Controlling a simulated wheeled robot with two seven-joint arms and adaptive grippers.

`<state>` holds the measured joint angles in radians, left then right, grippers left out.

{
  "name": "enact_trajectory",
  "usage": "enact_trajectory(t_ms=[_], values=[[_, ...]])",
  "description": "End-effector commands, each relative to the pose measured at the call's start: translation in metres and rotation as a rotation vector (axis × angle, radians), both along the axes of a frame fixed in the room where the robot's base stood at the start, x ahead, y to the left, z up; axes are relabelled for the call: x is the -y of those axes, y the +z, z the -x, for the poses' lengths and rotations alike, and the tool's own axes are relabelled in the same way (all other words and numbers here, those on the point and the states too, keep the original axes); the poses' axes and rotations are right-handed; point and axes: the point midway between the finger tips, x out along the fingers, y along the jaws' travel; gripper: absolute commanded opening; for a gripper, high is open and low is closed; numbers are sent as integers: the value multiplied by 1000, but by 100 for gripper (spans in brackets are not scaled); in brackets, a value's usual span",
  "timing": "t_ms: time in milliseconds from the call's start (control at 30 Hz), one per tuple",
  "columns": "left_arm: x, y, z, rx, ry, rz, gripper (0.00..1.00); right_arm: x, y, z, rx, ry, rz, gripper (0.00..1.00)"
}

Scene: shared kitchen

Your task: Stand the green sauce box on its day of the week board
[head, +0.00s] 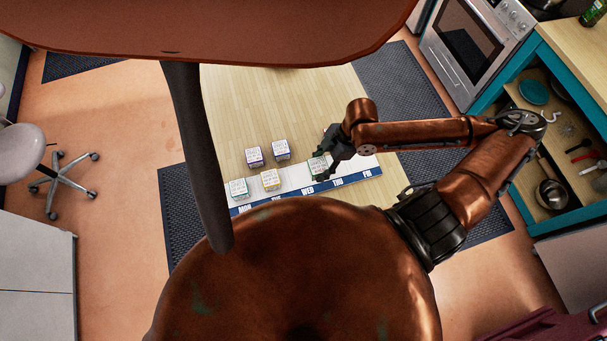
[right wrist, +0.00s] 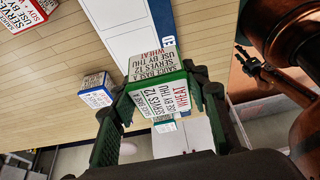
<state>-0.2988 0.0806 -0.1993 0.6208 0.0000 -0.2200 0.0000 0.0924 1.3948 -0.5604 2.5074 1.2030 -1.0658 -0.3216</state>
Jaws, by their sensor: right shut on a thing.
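The green sauce box (right wrist: 158,72) has white faces with green edges, and its label reads "USE BY THU" and "WHEAT". My right gripper (right wrist: 155,90) is shut on it, with a finger on either side. In the head view the box (head: 317,166) shows at the tip of my right gripper (head: 327,164), around the WED and THU part of the board. I cannot tell whether the box touches the board.
A green-edged box (head: 239,188) stands near MON. An oven (head: 470,45) and open shelves are at right.

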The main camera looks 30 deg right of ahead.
Motion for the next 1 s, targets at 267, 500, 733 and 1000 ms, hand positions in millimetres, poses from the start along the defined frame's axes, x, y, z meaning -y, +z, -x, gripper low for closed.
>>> enact_trajectory(t_ms=[267, 500, 733, 1000], values=[[1, -11, 3, -4, 0, 1, 40, -21, -38, -34, -1, -1, -4, 14], [1, -10, 2, -3, 0, 2, 40, -27, -57, -47, 0, -1, -1, 14], [2, -6, 2, -2, 0, 2, 40, -30, -81, -49, -4, -3, -1, 14], [2, -5, 1, -1, 0, 2, 40, -29, -93, -51, 1, 0, 1, 14]])
